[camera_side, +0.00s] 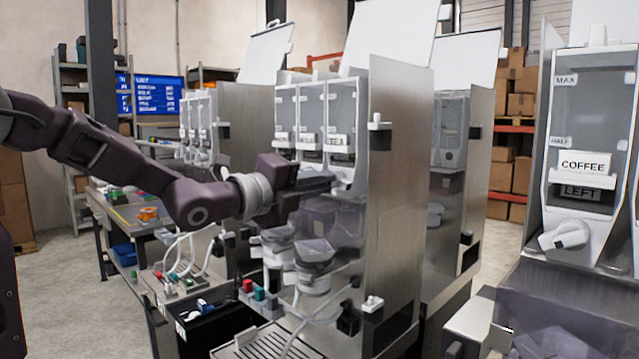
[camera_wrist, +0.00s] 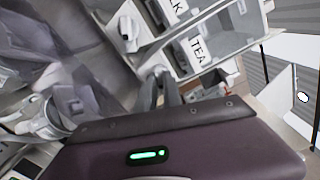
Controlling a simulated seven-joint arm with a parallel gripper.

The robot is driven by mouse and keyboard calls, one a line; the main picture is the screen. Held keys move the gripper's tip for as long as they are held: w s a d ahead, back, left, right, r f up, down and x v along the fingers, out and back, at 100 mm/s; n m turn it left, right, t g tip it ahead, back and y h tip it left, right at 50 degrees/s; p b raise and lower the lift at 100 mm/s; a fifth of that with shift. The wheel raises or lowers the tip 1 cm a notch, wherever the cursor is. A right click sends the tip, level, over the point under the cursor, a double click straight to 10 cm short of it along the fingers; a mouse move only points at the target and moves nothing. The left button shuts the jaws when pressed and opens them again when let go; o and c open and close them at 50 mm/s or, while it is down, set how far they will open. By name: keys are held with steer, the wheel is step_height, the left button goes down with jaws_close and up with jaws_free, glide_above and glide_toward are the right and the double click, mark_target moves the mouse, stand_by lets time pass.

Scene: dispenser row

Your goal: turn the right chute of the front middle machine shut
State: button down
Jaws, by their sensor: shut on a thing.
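The front middle machine (camera_side: 395,200) is a tall steel cabinet with clear hoppers side by side. Its rightmost hopper (camera_side: 342,110) carries a TEA label, which also shows in the wrist view (camera_wrist: 200,47). The right chute (camera_side: 345,188) is a pale spout below that label, partly hidden by my gripper. My gripper (camera_side: 328,181) reaches in from the left at chute height. In the wrist view its dark fingers (camera_wrist: 160,88) are shut on the right chute (camera_wrist: 155,71), of which only a small pale part shows. I cannot tell the chute's exact angle.
The neighbouring chute (camera_wrist: 128,33) sits close beside my fingers. Clear funnels and white mixing bowls (camera_side: 312,252) lie below. A COFFEE machine (camera_side: 590,130) stands at the right front, and another machine (camera_side: 200,120) stands behind to the left.

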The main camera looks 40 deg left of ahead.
steer(key=n, duration=2.1)
steer(key=shift+n, duration=0.3)
stand_by(0.4)
steer(key=c, duration=1.5)
jaws_free()
steer(key=s, duration=0.7)
